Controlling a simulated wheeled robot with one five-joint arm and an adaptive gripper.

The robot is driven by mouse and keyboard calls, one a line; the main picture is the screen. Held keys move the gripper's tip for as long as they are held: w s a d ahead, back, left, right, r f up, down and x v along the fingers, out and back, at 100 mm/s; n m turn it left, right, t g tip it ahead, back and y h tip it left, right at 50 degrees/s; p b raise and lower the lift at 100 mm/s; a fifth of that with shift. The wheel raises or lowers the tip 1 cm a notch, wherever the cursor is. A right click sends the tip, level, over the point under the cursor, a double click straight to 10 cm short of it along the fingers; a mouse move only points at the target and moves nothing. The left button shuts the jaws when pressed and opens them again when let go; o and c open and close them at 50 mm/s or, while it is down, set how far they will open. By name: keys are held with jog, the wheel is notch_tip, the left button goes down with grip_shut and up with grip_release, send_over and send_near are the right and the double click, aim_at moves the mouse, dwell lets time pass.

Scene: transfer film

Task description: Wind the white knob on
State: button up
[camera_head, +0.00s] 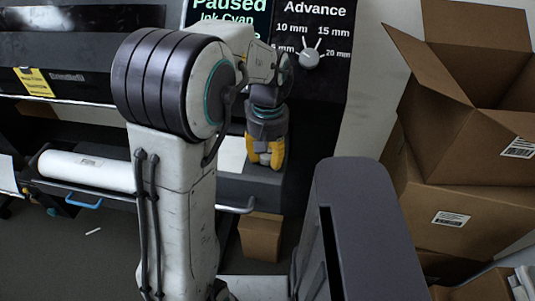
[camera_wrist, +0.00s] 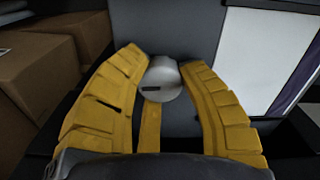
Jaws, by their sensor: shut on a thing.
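The white knob (camera_wrist: 163,82) is a short pale cylinder with a dark slot mark on its face, seen in the wrist view against a grey panel. My gripper (camera_wrist: 160,75) has its yellow fingers closed on the knob's two sides near their tips. The Advance panel (camera_head: 313,90) carries a separate pale selector dial (camera_head: 309,58) marked from 5 to 20 mm. Its exact setting is too small to tell.
A screen (camera_head: 228,12) reads "Paused" and "Ink Cyan". A white roll (camera_head: 88,171) lies in the machine at left. Open cardboard boxes (camera_head: 460,130) are stacked at right. A small box (camera_head: 261,236) stands below the housing. A white sheet (camera_wrist: 262,55) hangs right of the knob.

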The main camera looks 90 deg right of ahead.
jog(key=shift+a+f, duration=0.1)
jog(key=shift+a, duration=0.05)
jog(key=o, duration=1.2)
notch_tip(320, 180, up, 12)
dwell(0.9)
